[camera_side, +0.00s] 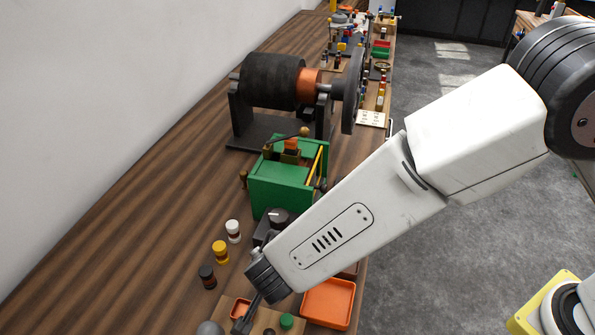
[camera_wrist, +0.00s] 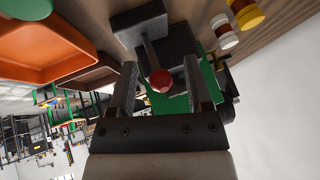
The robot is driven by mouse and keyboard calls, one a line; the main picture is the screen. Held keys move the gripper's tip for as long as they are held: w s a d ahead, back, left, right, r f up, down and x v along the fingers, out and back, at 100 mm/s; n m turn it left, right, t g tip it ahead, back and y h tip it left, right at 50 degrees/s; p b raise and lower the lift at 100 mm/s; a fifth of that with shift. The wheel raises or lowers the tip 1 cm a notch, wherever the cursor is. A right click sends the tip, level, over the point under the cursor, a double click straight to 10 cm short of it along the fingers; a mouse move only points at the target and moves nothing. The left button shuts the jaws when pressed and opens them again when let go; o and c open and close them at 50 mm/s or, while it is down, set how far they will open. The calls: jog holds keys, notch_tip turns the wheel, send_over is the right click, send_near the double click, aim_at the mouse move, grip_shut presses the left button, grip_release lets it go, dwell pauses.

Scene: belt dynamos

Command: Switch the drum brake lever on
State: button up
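A lever with a red ball knob (camera_wrist: 160,80) stands on a dark block (camera_wrist: 138,27) in the wrist view. My gripper (camera_wrist: 159,63) is open, with one finger on each side of the lever and visible gaps at both sides of the ball. In the side view my forearm hides the red ball and most of my gripper. A dark drum with an orange band (camera_side: 273,80) sits on a dark stand farther along the bench.
White (camera_side: 233,231), yellow (camera_side: 220,252) and dark (camera_side: 207,277) spools stand left of my arm. An orange tray (camera_side: 328,302) lies near the bench's right edge. A large dark wheel (camera_side: 352,90) stands beside the drum. The bench's left side is clear up to the wall.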

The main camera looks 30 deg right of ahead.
jog(key=shift+r, duration=0.1)
jog(key=v, duration=0.7)
jog(key=shift+s+r, duration=0.2)
jog(key=shift+r, duration=0.05)
dwell(0.5)
jog(key=s+d+n+g+y, duration=0.2)
jog(key=d+n, duration=0.7)
jog(key=d, duration=2.5)
jog(key=shift+s+d+r+g, duration=0.25)
jog(key=shift+s+g, duration=0.75)
